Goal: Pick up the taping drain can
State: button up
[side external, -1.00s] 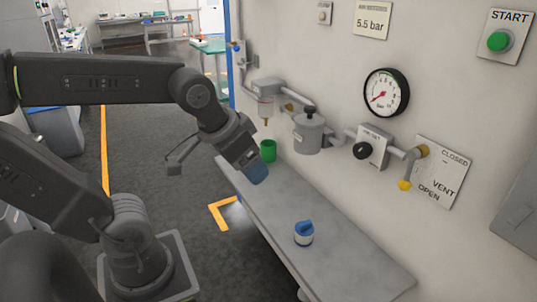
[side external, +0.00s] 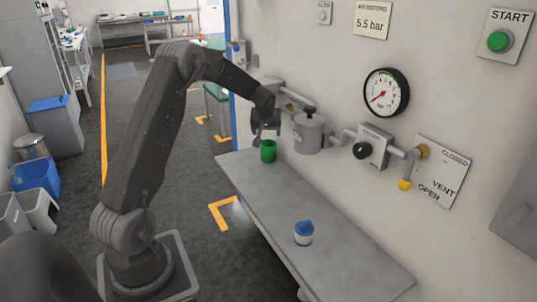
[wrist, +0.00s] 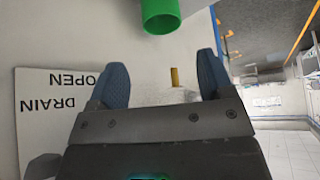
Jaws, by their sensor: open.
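A green can (side external: 268,151) stands upright on the far end of the grey bench, near the wall. Its green end also shows at the top of the wrist view (wrist: 161,14), where the picture is upside down. My gripper (side external: 264,130) is just above the can in the side view. In the wrist view my gripper (wrist: 163,72) has its two blue fingers spread apart with nothing held. The can lies beyond the fingers, not between them. A small brass-coloured piece (wrist: 174,77) shows between the fingers in the background.
The grey bench (side external: 255,192) runs along the wall and is mostly clear. A white pot with a blue top (side external: 303,233) stands nearer the front. A grey canister (side external: 308,133), pipes and a black knob (side external: 361,151) stick out from the wall close to my gripper.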

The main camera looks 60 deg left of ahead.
aim_at(268, 148)
jog(key=shift+x, duration=7.75)
jog(key=shift+r, duration=0.1)
jog(key=c, duration=0.6)
